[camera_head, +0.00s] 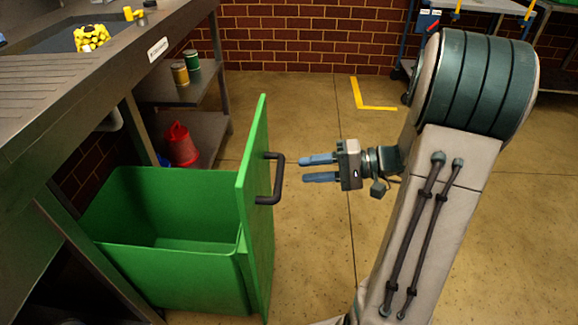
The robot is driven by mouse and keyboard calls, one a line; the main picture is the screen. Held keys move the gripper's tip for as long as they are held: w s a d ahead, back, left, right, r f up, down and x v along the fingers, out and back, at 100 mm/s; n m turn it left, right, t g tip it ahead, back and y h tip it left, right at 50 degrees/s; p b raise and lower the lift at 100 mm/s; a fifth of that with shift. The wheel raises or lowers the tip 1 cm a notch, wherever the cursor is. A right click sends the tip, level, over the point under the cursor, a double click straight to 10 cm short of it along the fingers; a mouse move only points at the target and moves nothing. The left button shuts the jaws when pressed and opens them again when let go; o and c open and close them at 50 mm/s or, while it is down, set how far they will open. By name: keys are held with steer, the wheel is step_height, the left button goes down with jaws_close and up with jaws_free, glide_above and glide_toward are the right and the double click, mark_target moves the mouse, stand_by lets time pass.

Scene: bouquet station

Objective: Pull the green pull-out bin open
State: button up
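The green pull-out bin (180,268) stands out from under the metal counter at the left, and its open top shows an empty inside. Its tall green front panel (257,215) faces right and bears a dark bar handle (277,178). My gripper (302,169) is to the right of the handle, pointing left at it. Its two blue fingers are apart with nothing between them, and a gap separates the fingertips from the handle.
The metal counter (75,80) with a sink runs along the left. Its lower shelves hold two cans (185,68) and a red feeder-like item (180,145). A wheeled cart (480,8) stands at the back right. The floor (310,265) right of the bin is clear.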

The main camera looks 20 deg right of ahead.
steer(key=p+v, duration=0.1)
steer(key=v, duration=0.5)
stand_by(0.3)
steer(key=s+a+r+n+g+h+p, duration=0.1)
steer(key=s+a+r+g+h+p, duration=0.3)
steer(key=r+p, duration=0.4)
steer(key=s+a+r+n+g+h+p, duration=0.1)
steer(key=s+a+r+g+h+p, duration=0.25)
steer(key=r+p, duration=0.5)
steer(key=s+a+r+t+h+p, duration=0.1)
steer(key=s+r+t+h+p, duration=0.1)
steer(key=r+p, duration=0.6)
steer(key=s+a+r+n+t+h+p, duration=0.1)
steer(key=s+r+t+h+p, duration=0.1)
steer(key=r+h+p, duration=0.3)
step_height(320, 180, up, 4)
steer(key=t+p, duration=0.1)
steer(key=p, duration=0.1)
steer(key=shift+f+n+p, duration=0.15)
steer(key=shift+n+p, duration=0.15)
steer(key=shift+p, duration=0.1)
steer(key=shift+a, duration=0.1)
